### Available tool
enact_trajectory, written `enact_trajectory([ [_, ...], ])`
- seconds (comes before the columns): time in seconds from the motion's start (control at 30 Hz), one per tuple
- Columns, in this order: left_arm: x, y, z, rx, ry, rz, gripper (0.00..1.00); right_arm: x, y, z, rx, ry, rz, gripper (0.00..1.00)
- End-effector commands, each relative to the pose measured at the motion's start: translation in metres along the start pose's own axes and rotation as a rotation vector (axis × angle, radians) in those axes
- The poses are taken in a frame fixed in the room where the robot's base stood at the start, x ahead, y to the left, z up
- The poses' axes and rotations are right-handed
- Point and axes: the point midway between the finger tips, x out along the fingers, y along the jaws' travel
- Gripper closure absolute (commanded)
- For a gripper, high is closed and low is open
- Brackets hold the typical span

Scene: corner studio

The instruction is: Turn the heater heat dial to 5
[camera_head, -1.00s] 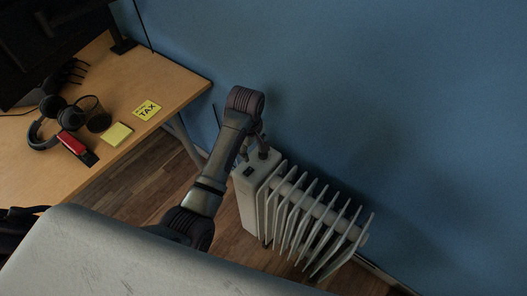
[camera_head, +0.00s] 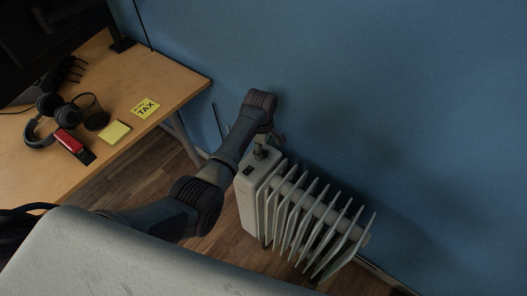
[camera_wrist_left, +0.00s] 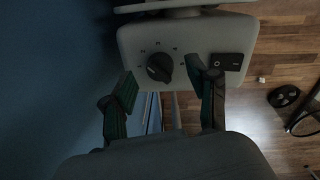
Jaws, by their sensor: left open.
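The pale oil heater (camera_head: 252,196) stands on the floor against the blue wall. A black rocker switch (camera_wrist_left: 226,61) sits right of the dial. My left gripper (camera_wrist_left: 165,96) is open, its two green-padded fingers apart, one below left of the dial, the other close to its right side. Contact is unclear. In the head view the left gripper (camera_head: 269,140) is above the heater's panel end. My right gripper is not in view.
The blue wall (camera_head: 400,100) is close behind my left wrist. Heater fins (camera_head: 310,220) extend right.

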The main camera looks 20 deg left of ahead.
Motion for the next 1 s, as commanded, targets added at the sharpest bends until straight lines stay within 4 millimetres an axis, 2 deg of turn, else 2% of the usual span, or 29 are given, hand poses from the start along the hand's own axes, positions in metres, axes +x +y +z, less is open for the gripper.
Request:
enact_trajectory([
  [0.03, 0.007, 0.0, 0.0, 0.0, 0.001, 0.0, 0.41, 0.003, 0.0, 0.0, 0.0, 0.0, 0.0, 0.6],
  [0.2, 0.018, 0.0, 0.0, 0.0, 0.001, 0.001, 0.41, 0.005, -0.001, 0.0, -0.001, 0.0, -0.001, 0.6],
  [0.5, 0.019, 0.0, 0.0, 0.0, 0.0, 0.002, 0.41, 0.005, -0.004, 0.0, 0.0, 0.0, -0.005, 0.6],
  [0.87, 0.019, 0.0, 0.0, 0.0, 0.0, 0.001, 1.0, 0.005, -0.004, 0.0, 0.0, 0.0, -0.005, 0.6],
  [1.0, 0.019, 0.0, 0.0, 0.004, 0.0, 0.001, 1.0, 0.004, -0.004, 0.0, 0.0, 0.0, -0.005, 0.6],
])
